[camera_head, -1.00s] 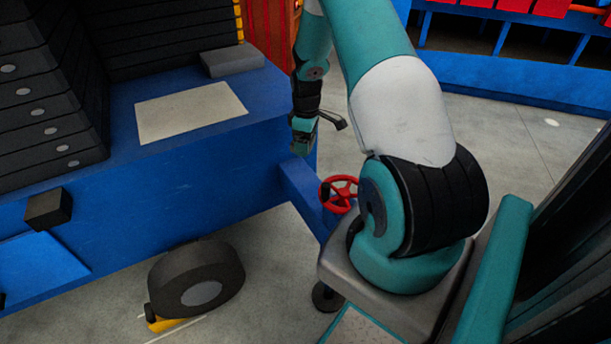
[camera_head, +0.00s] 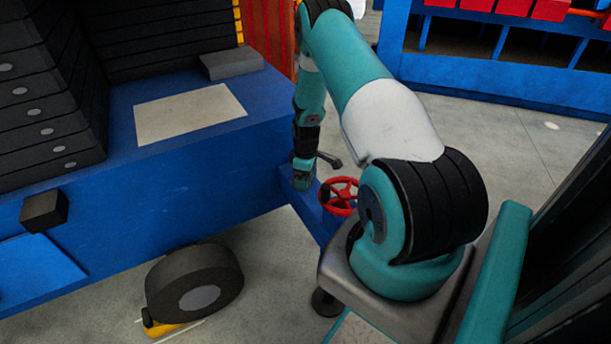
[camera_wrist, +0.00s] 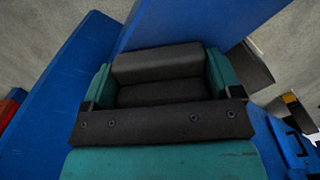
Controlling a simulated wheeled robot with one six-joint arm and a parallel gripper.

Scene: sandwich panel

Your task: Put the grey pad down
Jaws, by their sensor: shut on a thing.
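My gripper (camera_head: 302,180) hangs down beside the right end of the blue cart, over the blue bar near the red handwheel. In the wrist view, my gripper (camera_wrist: 158,74) has its teal fingers shut on the sides of a dark grey pad (camera_wrist: 158,64). The pad lies level across the grip, with a blue surface behind it. I cannot tell whether the pad touches that surface. In the head view the held pad cannot be made out. Another grey block (camera_head: 232,63) lies at the back of the cart top.
A pale rectangular sheet (camera_head: 190,113) lies on the blue cart top (camera_head: 262,100), which is clear around it. Stacked black slabs (camera_head: 45,110) stand at the left. A red handwheel (camera_head: 339,196) is just right of my gripper. A black wheel (camera_head: 195,282) is below the cart.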

